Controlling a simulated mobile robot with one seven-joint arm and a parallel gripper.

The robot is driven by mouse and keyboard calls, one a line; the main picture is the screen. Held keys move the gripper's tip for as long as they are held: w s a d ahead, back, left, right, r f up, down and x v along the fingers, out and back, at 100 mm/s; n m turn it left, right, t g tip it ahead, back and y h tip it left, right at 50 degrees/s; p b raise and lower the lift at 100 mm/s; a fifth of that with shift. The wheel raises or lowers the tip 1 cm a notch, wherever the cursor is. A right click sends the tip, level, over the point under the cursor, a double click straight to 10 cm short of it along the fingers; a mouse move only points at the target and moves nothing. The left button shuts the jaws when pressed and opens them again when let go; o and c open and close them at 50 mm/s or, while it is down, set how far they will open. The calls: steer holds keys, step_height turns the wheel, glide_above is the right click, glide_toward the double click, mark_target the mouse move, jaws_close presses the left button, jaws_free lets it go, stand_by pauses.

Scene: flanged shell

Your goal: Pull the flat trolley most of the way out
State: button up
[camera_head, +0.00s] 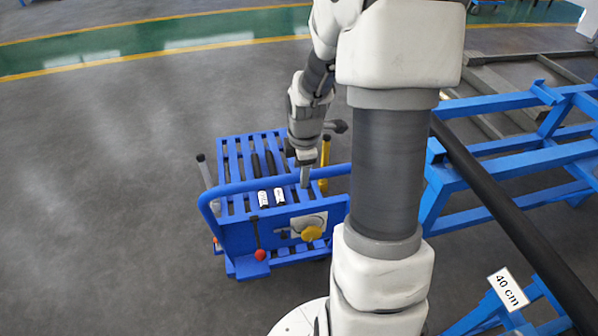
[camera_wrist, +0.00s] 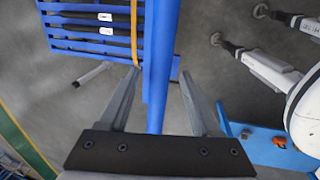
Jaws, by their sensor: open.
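The flat trolley (camera_head: 233,165) is blue, with a slatted deck and a rounded push handle (camera_head: 260,184) at its near end. It stands on the grey floor left of my column. My gripper (camera_head: 305,180) points down at the handle bar, right of its middle. In the wrist view the blue bar (camera_wrist: 160,60) runs between the two open fingers of my gripper (camera_wrist: 158,75), with a gap on each side. The slatted part (camera_wrist: 95,35) shows at upper left there. Contact with the bar cannot be seen. My arm hides the handle's right end.
A blue steel frame (camera_head: 480,180) stands close to the right, with a long black bar (camera_head: 510,225) across it. A red knob (camera_head: 260,255) and yellow knob (camera_head: 312,233) sit on the trolley's near panel. Open floor (camera_head: 100,200) lies to the left.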

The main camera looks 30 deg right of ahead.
steer(key=shift+w+f, duration=0.1)
steer(key=shift+f, duration=0.5)
jaws_close()
stand_by(1.1)
